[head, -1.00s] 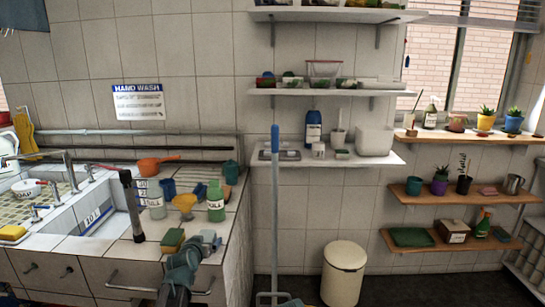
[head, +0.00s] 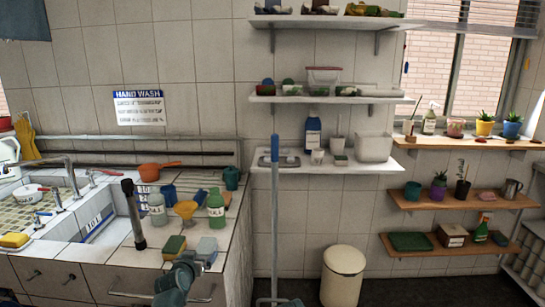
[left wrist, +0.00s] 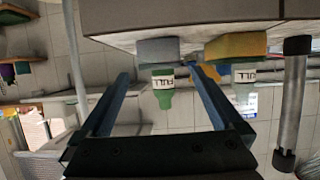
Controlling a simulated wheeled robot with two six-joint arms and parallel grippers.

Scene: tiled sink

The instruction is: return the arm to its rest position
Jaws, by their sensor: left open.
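My left gripper (head: 190,262) is at the front edge of the tiled counter, just in front of a grey sponge (head: 207,248). In the left wrist view, which is upside down, my left gripper (left wrist: 160,82) has its two blue fingers spread wide with nothing held between them. The grey sponge (left wrist: 158,50) lies beyond the fingertips on the counter, apart from them. A yellow and green sponge (head: 174,247) lies to its left and also shows in the left wrist view (left wrist: 236,47).
A dark upright cylinder (head: 133,214), a green bottle (head: 216,204), a clear bottle (head: 157,208) and a yellow funnel (head: 186,209) stand on the counter. The air before the counter looks free.

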